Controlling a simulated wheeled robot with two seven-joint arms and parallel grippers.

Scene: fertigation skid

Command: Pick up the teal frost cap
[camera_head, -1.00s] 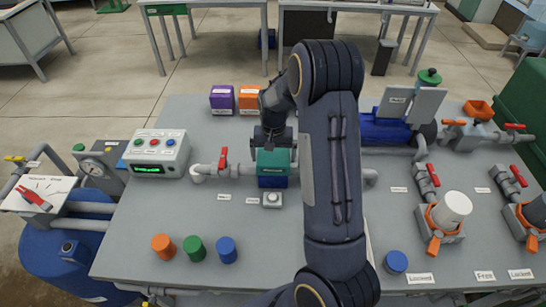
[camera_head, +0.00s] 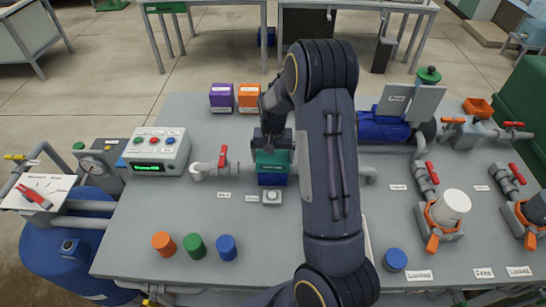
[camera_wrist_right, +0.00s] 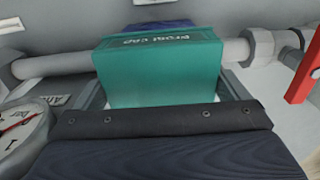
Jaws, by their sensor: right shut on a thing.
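The teal frost cap (camera_head: 268,160) sits over a blue block (camera_head: 272,180) on the grey pipe in the middle of the skid table. It also shows close up in the right wrist view (camera_wrist_right: 160,72), with its label facing up and blue behind it. My right gripper (camera_head: 273,150) reaches down from above and is shut on the cap. In the right wrist view its fingers lie along the cap's two sides. The cap still appears to be on the blue block; I cannot tell whether any gap has opened. My left gripper is not in view.
A red valve handle (camera_head: 223,156) stands on the pipe left of the cap. A small grey button box (camera_head: 272,197) is just in front. Orange, green and blue caps (camera_head: 195,246) stand at the front left. Purple (camera_head: 222,97) and orange (camera_head: 249,97) boxes stand behind.

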